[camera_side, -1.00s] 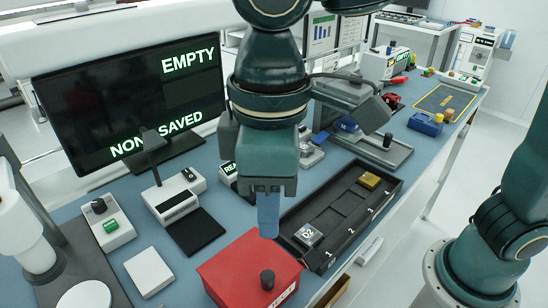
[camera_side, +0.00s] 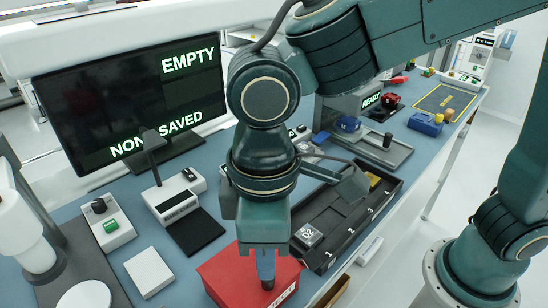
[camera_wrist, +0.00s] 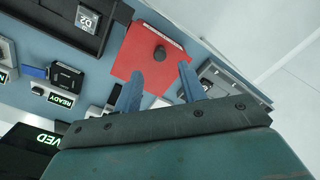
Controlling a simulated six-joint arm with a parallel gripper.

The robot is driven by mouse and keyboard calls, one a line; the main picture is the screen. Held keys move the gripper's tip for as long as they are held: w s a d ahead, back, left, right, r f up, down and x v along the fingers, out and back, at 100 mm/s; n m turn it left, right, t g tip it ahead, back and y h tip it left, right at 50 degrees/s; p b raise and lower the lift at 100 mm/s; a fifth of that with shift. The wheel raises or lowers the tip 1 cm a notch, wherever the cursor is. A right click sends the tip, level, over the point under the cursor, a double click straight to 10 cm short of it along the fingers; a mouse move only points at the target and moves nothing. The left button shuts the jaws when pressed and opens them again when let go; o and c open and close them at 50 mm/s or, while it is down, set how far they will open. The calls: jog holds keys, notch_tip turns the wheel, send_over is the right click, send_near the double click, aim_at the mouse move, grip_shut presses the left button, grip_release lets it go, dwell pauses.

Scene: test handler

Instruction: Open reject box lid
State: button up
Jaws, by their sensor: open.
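The red reject box (camera_side: 228,276) stands at the front of the blue bench, its flat red lid down. In the side view my gripper (camera_side: 266,281) is over the lid, pointing down, and hides most of the lid's knob. In the wrist view the red lid (camera_wrist: 135,62) shows whole, with its dark round knob (camera_wrist: 160,53) standing up from it. My gripper (camera_wrist: 158,85) is open there, its two blue fingers apart, with the knob beyond and between the fingertips. Nothing is between the fingers that I can see as held.
A black tray (camera_side: 352,222) with numbered slots lies right of the box and holds a block marked D2 (camera_side: 308,235). A white block (camera_side: 148,271) and a dark pad (camera_side: 194,231) are to the left. A monitor (camera_side: 130,95) stands behind.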

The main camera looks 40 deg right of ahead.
aim_at(249, 264)
jog(key=shift+f, duration=3.55)
grip_shut()
